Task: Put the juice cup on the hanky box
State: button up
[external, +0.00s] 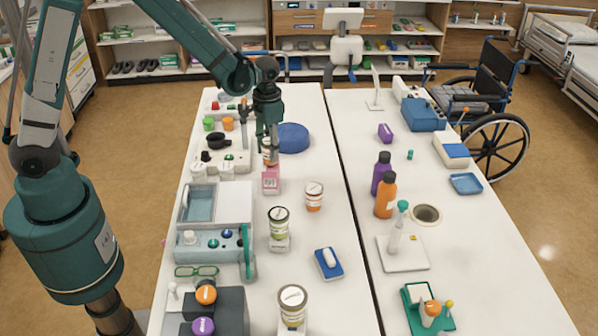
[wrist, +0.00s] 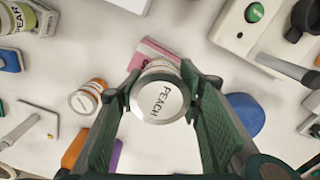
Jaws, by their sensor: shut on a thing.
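My gripper (wrist: 158,98) is shut on the juice cup, a small round cup with a white lid (wrist: 158,101) marked PEACH. The pink hanky box (external: 271,182) stands on the left table, just below and in front of the cup in the picture. In the wrist view the box (wrist: 150,50) is partly hidden behind the cup. I cannot tell whether the cup touches the box.
An orange-labelled cup (external: 314,197) stands to the right of the box, and a green-labelled cup (external: 279,222) stands nearer the front. A blue round object (external: 293,138) lies to the right of my gripper. A grey-white device (external: 214,222) stands to the left.

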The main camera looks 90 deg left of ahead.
jog(key=shift+f, duration=0.15)
jog(key=o, duration=1)
jog(key=shift+r, duration=0.2)
jog(key=shift+r, duration=6)
jog(key=shift+d, duration=0.1)
